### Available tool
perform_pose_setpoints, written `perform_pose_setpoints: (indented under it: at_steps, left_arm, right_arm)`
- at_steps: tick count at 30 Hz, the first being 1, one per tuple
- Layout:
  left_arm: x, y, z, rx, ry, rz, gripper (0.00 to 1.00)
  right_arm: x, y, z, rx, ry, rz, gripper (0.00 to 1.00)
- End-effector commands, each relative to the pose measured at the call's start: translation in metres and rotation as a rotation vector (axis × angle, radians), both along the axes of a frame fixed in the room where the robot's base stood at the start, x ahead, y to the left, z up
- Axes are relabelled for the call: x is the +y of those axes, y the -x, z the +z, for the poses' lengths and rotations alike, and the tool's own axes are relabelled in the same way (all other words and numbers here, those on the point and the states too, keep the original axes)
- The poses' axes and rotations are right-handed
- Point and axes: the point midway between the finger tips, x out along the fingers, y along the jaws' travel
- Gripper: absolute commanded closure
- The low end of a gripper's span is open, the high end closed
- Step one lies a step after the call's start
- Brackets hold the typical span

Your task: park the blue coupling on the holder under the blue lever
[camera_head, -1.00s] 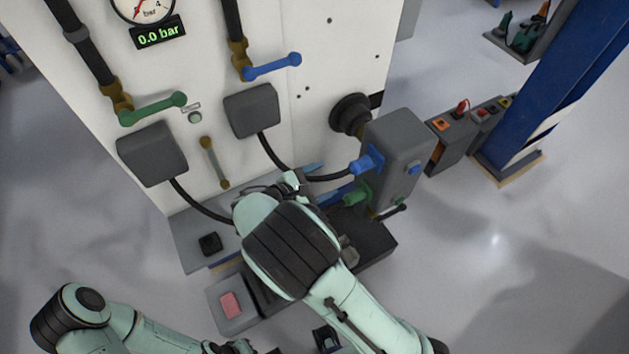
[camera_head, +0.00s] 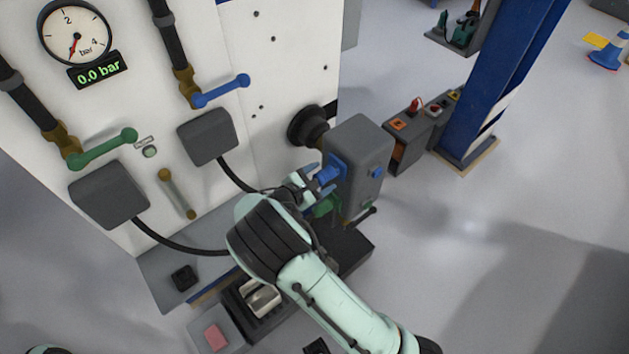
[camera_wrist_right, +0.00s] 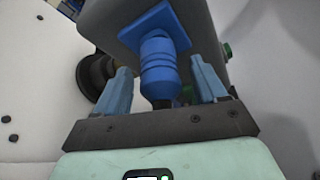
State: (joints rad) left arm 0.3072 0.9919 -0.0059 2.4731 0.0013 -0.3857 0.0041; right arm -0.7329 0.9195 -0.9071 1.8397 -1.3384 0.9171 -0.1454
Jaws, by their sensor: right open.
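The blue coupling (camera_head: 328,174) sits on the blue square plate of a grey box-shaped unit, to the right of the wall panel. It also shows in the right wrist view (camera_wrist_right: 158,70). My right gripper (camera_head: 309,181) is open, with one finger on each side of the coupling. In the right wrist view, gaps show between the coupling and both fingers (camera_wrist_right: 160,66). The blue lever (camera_head: 221,91) is on the white panel, above a grey block (camera_head: 207,137) with a black hose. I cannot make out a separate holder there. My left gripper is out of view.
A green coupling (camera_head: 326,207) is on the same unit (camera_head: 358,150), below the blue one. A black round knob (camera_head: 307,126) sticks out of the panel behind. A green lever (camera_head: 103,148) is at the left. Open floor lies to the right.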

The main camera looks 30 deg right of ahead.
Motion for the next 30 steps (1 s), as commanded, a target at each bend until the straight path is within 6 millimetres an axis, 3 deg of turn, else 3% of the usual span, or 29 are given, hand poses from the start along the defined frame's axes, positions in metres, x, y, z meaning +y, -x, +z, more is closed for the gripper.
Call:
perform_pose_setpoints:
  at_steps: [6,12,30]
  left_arm:
    - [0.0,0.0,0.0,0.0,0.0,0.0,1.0]
    - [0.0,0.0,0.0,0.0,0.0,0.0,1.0]
    - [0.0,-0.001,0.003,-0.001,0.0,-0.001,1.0]
  right_arm:
    - [0.0,0.0,0.0,0.0,0.0,0.0,0.29]
    - [-0.001,0.0,0.0,0.0,0.001,0.0,0.9]
    - [0.011,0.001,0.001,-0.001,0.002,0.0,0.9]
